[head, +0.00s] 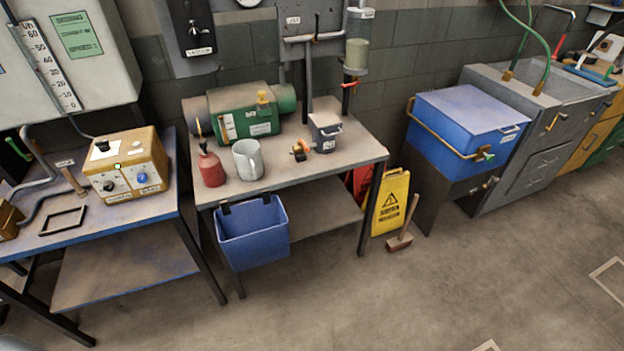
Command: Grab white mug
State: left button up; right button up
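The white mug (247,160) stands upright on the middle workbench (290,170), near its front edge. It looks pale grey-white, with its handle toward the lower right. A red bottle (211,169) with a thin spout stands close to its left. Neither of my grippers shows in the head view, and nothing is holding the mug.
Behind the mug is a green machine (248,121); right of it are a small brass fitting (299,151) and a grey container (325,132). A blue bin (252,235) hangs at the bench front. A yellow warning sign (391,202) stands right. The floor (400,300) ahead is clear.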

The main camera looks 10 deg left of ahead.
aim_at(247, 152)
jog(key=z, duration=0.5)
jog(key=k, duration=0.75)
jog(key=z, duration=0.75)
jog(key=i, duration=2.3)
jog(key=u, duration=1.6)
jog(key=i, duration=0.8)
jog(key=u, duration=0.75)
